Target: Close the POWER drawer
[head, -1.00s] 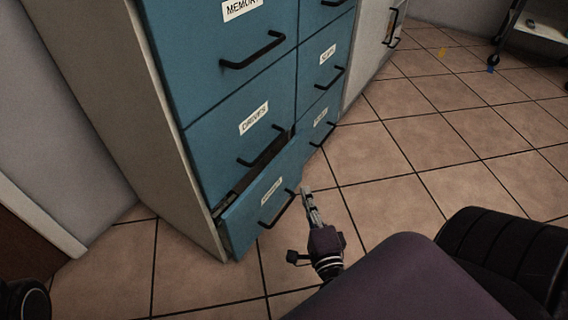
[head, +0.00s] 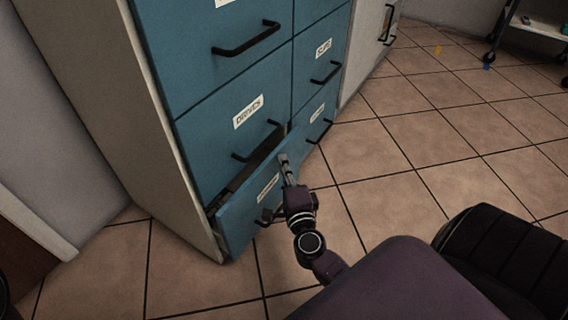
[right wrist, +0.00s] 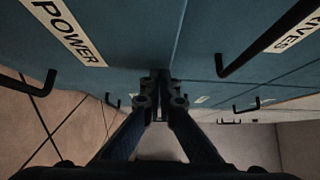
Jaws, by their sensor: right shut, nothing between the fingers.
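The POWER drawer is the blue bottom-left drawer (head: 240,222), pulled partly out below the drawer labelled DRIVES (head: 225,130). Its label is too small to read in the head view, but POWER reads clearly in the right wrist view (right wrist: 68,28). A dark gap shows along its top edge. My right gripper (head: 284,160) is shut and empty, with its fingertips at the upper right part of the drawer front. I cannot tell whether they touch it. The gripper and wrist hide part of the drawer's black handle (head: 264,216). My left gripper is not in view.
The blue cabinet has other drawers with black bar handles, including a handle (head: 325,132) just right of the open drawer. A grey cabinet (head: 368,50) stands beyond. Tiled floor (head: 400,150) is clear to the right. A wheeled cart (head: 535,30) stands at the far right.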

